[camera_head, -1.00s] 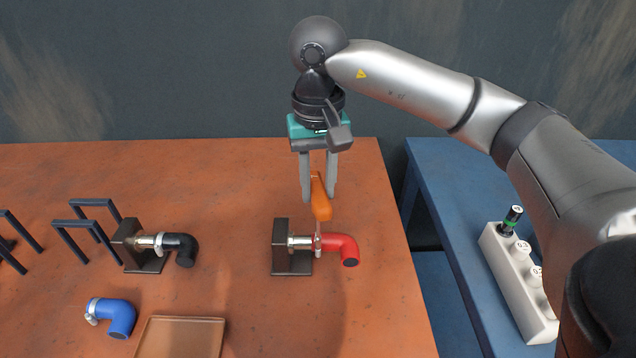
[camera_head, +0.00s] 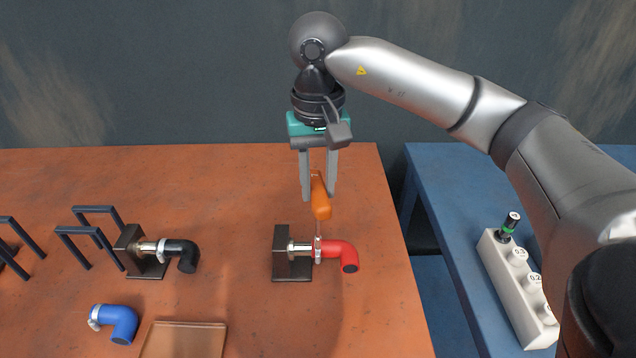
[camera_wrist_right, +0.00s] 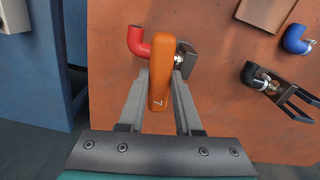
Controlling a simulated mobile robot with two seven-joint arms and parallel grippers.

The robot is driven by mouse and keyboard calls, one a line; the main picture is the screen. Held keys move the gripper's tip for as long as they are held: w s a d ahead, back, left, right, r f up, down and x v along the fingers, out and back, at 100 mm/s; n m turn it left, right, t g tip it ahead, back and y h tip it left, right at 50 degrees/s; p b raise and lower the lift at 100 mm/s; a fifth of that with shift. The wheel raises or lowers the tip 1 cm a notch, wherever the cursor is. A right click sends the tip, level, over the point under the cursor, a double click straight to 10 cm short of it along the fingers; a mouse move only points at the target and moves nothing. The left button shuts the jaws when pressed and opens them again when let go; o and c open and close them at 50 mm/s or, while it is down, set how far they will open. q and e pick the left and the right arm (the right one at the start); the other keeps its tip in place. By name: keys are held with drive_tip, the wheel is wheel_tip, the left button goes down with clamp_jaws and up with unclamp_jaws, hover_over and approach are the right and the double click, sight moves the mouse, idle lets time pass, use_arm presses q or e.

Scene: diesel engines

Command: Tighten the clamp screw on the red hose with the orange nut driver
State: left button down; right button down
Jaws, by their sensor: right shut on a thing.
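The red hose (camera_head: 341,253) sits on a pipe stub of a dark bracket (camera_head: 283,262) on the orange-brown table; it also shows in the right wrist view (camera_wrist_right: 137,42). A clamp (camera_head: 318,249) circles the hose end. My right gripper (camera_head: 318,197) is shut on the orange nut driver (camera_head: 320,201), handle between its fingers, above the clamp. The driver's thin shaft points down to the clamp; whether its tip sits on the screw is too small to tell. In the right wrist view the handle (camera_wrist_right: 160,70) hides part of the clamp. My left gripper is not in view.
A black hose (camera_head: 183,254) on another bracket, a loose blue hose (camera_head: 121,322), a tray (camera_head: 185,339) and dark handle frames (camera_head: 88,235) stand left. A white holder (camera_head: 515,291) with a green-banded driver (camera_head: 509,226) stands on the blue table at right.

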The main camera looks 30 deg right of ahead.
drive_tip(key=shift+r+p, duration=2.05)
drive_tip(key=shift+r, duration=1.2)
